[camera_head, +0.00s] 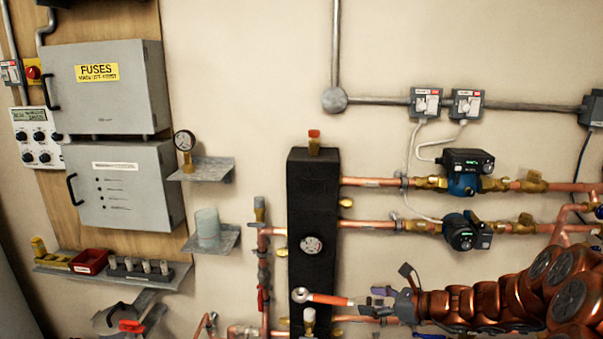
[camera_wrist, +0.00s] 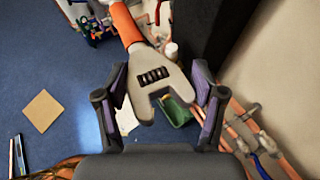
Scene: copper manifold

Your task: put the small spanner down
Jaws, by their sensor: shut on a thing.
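The small spanner (camera_head: 333,299) is an adjustable spanner with an orange-red handle and a light metal head. In the head view it lies roughly level in front of the black column, ring end to the left. My gripper (camera_head: 391,296) is at its right end, shut on its head. In the wrist view the spanner's head (camera_wrist: 154,82), with its adjusting screw, sits between the two fingers of my gripper (camera_wrist: 160,88). The orange handle runs up and away out of the picture. The spanner is held in the air.
A black column (camera_head: 312,220) with a gauge stands behind the spanner, with copper pipes (camera_head: 375,183) and blue pumps to its right. A wall shelf (camera_head: 110,277) at lower left bears a red tray (camera_head: 90,261). A green box (camera_wrist: 176,111) shows below in the wrist view.

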